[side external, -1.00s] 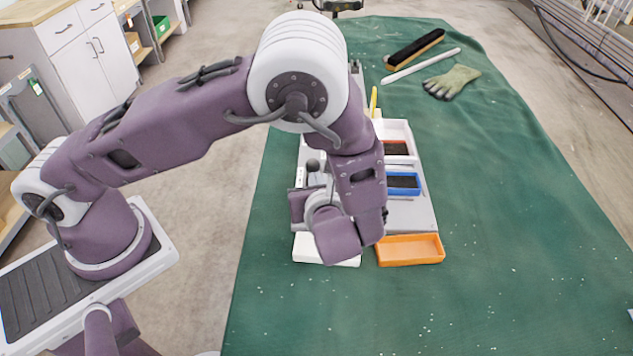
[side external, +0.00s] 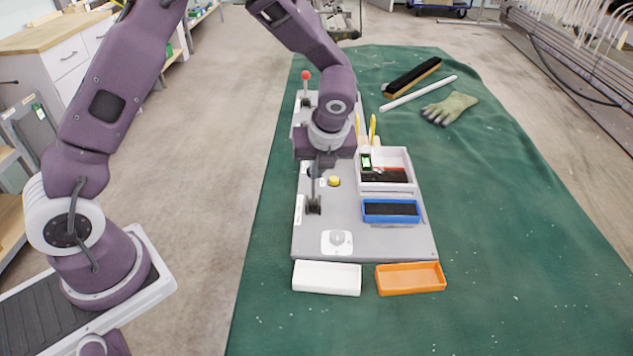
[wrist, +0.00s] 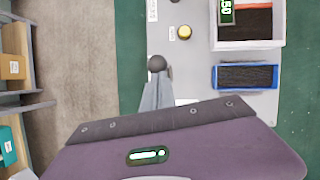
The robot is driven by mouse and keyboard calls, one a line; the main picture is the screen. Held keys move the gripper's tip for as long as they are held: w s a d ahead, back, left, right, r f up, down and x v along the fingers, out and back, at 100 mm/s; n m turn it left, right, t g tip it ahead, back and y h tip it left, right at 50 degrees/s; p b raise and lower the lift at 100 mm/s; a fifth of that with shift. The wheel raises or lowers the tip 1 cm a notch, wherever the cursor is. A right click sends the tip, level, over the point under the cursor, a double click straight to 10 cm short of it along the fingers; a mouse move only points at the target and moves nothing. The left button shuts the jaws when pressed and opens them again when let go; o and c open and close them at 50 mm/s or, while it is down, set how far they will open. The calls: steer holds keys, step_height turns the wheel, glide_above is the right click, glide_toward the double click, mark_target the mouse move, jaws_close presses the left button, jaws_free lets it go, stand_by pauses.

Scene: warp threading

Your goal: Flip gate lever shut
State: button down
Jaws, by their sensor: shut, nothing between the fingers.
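A dark lever (side external: 314,204) stands at the left side of the grey board (side external: 350,222), its base near the front. I take it to be the gate lever. In the wrist view its round dark knob (wrist: 156,63) shows just beyond the fingertips. My gripper (side external: 317,168) points down over the board by the lever's upper part. In the wrist view my gripper (wrist: 157,88) has its grey fingers together, with nothing between them. Whether they touch the knob or lever is unclear. My wrist partly hides the board's far left.
A red-knobbed lever (side external: 305,76) rises at the far left. A yellow button (side external: 334,181), a blue tray (side external: 391,219) and a white bin (side external: 398,155) are to the right. White (side external: 327,291) and orange (side external: 410,289) trays lie in front. The cloth (side external: 530,230) at right is clear.

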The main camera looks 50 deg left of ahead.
steer(key=shift+w+a+g+h, duration=0.5)
steer(key=shift+w+a+h, duration=0.1)
steer(key=shift+w+a, duration=0.1)
steer(key=shift+w+a+f, duration=0.15)
steer(key=shift+w+a, duration=0.85)
steer(key=shift+a, duration=0.05)
steer(key=w+v, duration=0.1)
steer(key=v, duration=1.2)
steer(key=shift+s+d, duration=0.15)
steer(key=shift+s, duration=0.15)
